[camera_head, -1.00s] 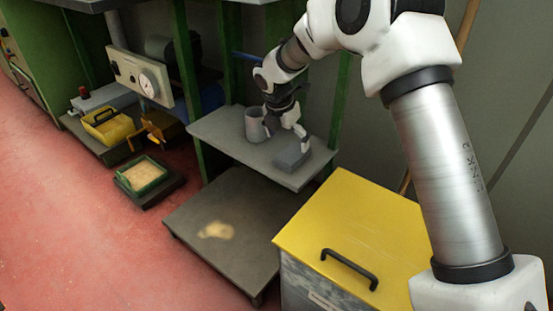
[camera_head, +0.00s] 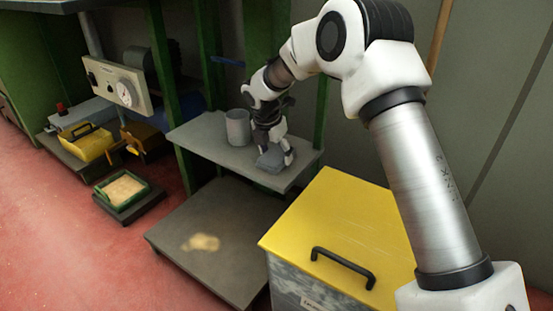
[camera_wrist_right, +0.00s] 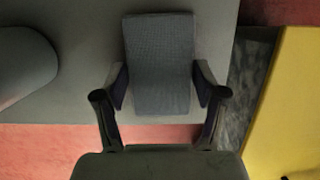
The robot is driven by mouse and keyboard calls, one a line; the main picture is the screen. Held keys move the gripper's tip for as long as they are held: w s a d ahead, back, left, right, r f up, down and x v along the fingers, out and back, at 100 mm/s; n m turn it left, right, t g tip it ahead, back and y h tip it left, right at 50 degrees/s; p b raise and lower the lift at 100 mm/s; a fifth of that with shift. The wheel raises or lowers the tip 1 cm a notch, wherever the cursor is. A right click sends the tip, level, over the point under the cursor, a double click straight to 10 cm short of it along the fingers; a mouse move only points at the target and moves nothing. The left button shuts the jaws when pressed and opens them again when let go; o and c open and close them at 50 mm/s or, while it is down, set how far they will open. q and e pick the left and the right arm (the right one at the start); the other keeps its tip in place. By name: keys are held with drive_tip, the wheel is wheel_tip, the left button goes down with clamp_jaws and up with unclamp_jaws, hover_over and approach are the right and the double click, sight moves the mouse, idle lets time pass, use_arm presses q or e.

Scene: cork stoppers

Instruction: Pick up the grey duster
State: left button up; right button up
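The grey duster (camera_head: 270,161) is a block lying on the grey shelf (camera_head: 200,137), near the shelf's front right part. My right gripper (camera_head: 274,152) points down over it, with a finger on each side. In the right wrist view, the duster (camera_wrist_right: 160,65) is upright in the picture between the two fingertips of my right gripper (camera_wrist_right: 161,88). The fingers are spread about its width apart, and only slim gaps, if any, show at its sides. I see no clear grip. My left gripper is out of view.
A grey cup (camera_head: 237,127) stands on the shelf left of my right gripper. Green posts (camera_head: 168,100) frame the shelf. A yellow-lidded box (camera_head: 335,220) stands in front to the right. A low dark platform (camera_head: 220,235) lies below.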

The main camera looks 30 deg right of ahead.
sight(278, 154)
idle(0.4)
drive_tip(key=shift+r+p, duration=0.7)
drive_tip(key=shift+p, duration=0.1)
drive_tip(key=p+v, duration=0.2)
drive_tip(key=shift+s+r+p, duration=0.25)
drive_tip(key=shift+r+p, duration=0.1)
drive_tip(key=s+a+p, duration=0.5)
drive_tip(key=s+a, duration=0.3)
drive_tip(key=s, duration=0.4)
drive_tip(key=shift+s+r, duration=0.35)
drive_tip(key=shift+r, duration=0.1)
drive_tip(key=shift+a, duration=0.15)
